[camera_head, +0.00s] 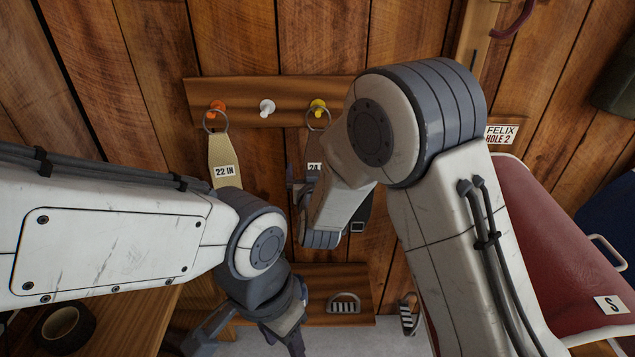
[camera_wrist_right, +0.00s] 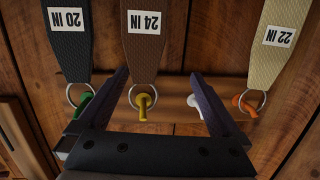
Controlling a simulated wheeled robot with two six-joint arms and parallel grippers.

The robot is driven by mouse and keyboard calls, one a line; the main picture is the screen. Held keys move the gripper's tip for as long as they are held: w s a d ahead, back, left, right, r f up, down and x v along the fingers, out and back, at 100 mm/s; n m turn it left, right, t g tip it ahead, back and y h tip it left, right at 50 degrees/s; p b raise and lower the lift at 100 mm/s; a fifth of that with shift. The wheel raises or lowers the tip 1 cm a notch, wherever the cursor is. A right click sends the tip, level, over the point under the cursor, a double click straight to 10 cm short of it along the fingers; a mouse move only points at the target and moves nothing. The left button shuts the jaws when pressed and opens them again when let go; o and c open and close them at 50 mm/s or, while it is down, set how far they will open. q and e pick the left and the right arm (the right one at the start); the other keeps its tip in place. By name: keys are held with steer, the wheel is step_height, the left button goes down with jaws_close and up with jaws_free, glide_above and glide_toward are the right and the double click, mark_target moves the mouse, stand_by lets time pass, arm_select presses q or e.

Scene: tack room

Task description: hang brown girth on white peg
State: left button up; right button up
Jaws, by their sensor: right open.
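The brown girth (camera_wrist_right: 143,45), labelled 24 IN, hangs by its metal ring from the yellow peg (camera_wrist_right: 142,100). In the head view its label (camera_head: 314,167) shows beside my right wrist, which hides most of the strap. The white peg (camera_head: 267,106) is bare, between the yellow and orange pegs; it also shows in the wrist view (camera_wrist_right: 188,129). My right gripper (camera_wrist_right: 158,76) is open and empty, its fingers on either side of the brown strap in the picture. Whether they touch it I cannot tell. My left gripper (camera_head: 243,338) is open and empty, low in the head view.
A tan girth (camera_head: 222,160), labelled 22 IN, hangs on the orange peg (camera_head: 216,106). A black girth (camera_wrist_right: 68,45), labelled 20 IN, hangs on the green peg (camera_wrist_right: 83,99). A red padded piece (camera_head: 535,250) stands at right.

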mark_target(318, 143)
arm_select(q)
steer(key=shift+r+p, duration=0.45)
steer(key=shift+p, duration=0.35)
arm_select(e)
steer(key=shift+m+t+h, duration=0.4)
steer(key=shift+t+h, duration=0.3)
steer(key=shift+t, duration=0.2)
steer(key=w, duration=0.4)
steer(key=w+d, duration=0.1)
steer(key=w, duration=0.3)
steer(key=w+d, duration=0.1)
steer(key=w, duration=0.3)
steer(key=shift+f, duration=0.35)
steer(key=c, duration=1.5)
steer(key=shift+r+p, duration=0.35)
steer(key=shift+r, duration=0.5)
arm_select(q)
steer(key=shift+r, duration=0.3)
arm_select(e)
steer(key=shift+s, duration=0.1)
